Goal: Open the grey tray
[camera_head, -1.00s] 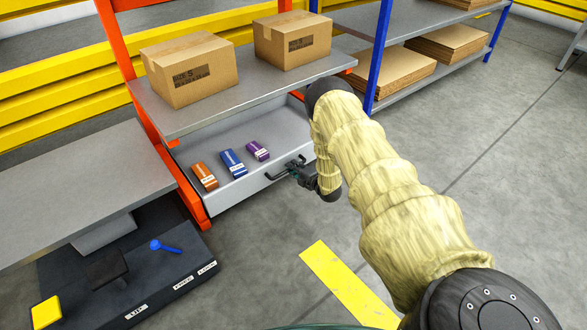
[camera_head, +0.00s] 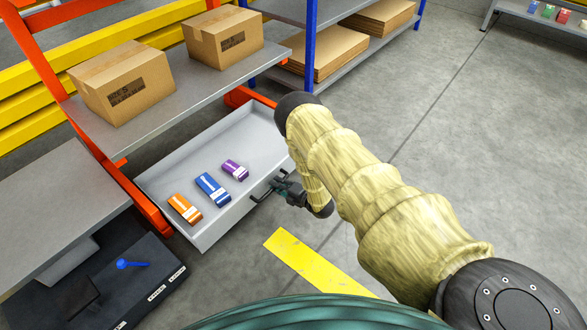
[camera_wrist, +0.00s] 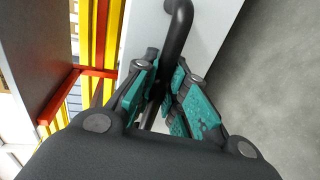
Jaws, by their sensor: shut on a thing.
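The grey tray (camera_head: 205,238) is a drawer under the shelf of the orange rack, and it is pulled well out in the head view. An orange box (camera_head: 185,208), a blue box (camera_head: 212,189) and a purple box (camera_head: 235,171) lie in it. My gripper (camera_head: 279,184) is at the tray's front face, shut on its dark bar handle (camera_head: 262,194). In the wrist view the teal fingers of my gripper (camera_wrist: 168,92) close around the black handle (camera_wrist: 178,30). My arm hides the tray's right front corner.
Two cartons (camera_head: 122,84) (camera_head: 224,38) stand on the shelf (camera_head: 160,105) above the tray. A dark panel with a blue lever (camera_head: 130,264) is at the lower left. The floor (camera_head: 430,150) on the right is clear, with a yellow stripe (camera_head: 305,262).

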